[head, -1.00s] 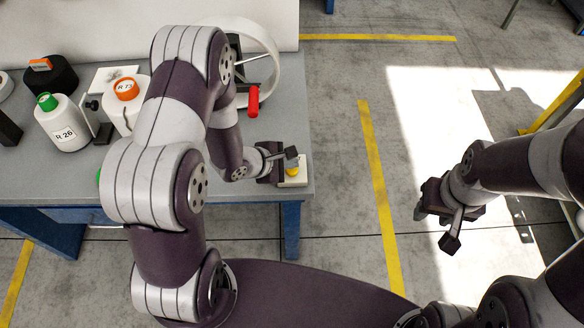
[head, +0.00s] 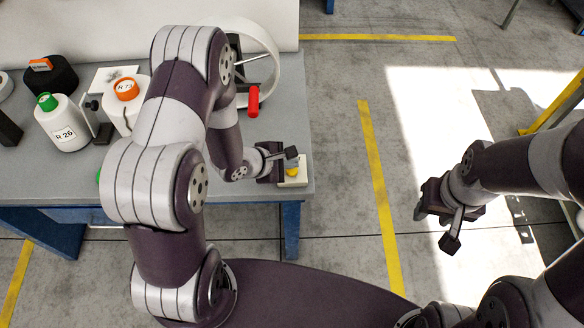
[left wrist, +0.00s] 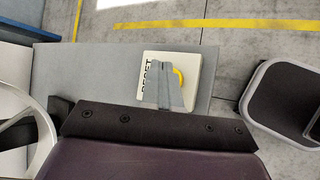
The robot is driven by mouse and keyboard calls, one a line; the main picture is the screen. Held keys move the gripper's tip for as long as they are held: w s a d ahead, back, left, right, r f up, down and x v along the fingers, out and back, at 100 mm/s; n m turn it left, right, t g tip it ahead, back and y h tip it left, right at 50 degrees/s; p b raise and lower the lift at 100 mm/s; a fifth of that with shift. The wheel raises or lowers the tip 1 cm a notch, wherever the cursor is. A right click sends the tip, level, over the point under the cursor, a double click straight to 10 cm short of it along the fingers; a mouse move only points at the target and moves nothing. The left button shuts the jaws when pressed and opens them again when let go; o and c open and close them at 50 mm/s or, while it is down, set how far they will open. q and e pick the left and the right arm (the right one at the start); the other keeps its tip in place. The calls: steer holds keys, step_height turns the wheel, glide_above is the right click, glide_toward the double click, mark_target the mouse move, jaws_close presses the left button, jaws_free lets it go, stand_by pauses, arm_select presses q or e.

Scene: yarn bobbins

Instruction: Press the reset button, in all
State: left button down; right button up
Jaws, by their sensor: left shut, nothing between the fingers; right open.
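The reset button is a yellow button (head: 292,171) on a pale box (head: 298,181) at the front right corner of the grey table. In the left wrist view the box (left wrist: 195,62) carries the lettering RESET, and the yellow button (left wrist: 179,78) shows as a crescent, partly hidden behind the fingers. My left gripper (head: 290,156) is shut and empty over the box; its fingertips (left wrist: 166,70) overlap the button in the left wrist view. I cannot tell whether they touch it. My right gripper (head: 448,222) is open and empty above the floor at the right.
On the table (head: 250,200), a white bobbin with a green top marked R 26 (head: 65,128) and one with an orange top marked R 73 (head: 127,95) stand at the left. A white ring (head: 270,50) and a red handle (head: 253,101) stand behind my left gripper.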

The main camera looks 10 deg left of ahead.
mark_target(289, 172)
arm_select(q)
steer(key=shift+f, duration=0.1)
steer(key=shift+f, duration=0.3)
steer(key=shift+f, duration=0.55)
stand_by(0.8)
steer(key=shift+r, duration=0.1)
steer(key=shift+r+p, duration=0.85)
steer(key=shift+p, duration=0.1)
step_height(289, 172, up, 5)
steer(key=p, duration=0.5)
steer(key=shift+r+p, duration=0.1)
steer(key=shift+p, duration=0.3)
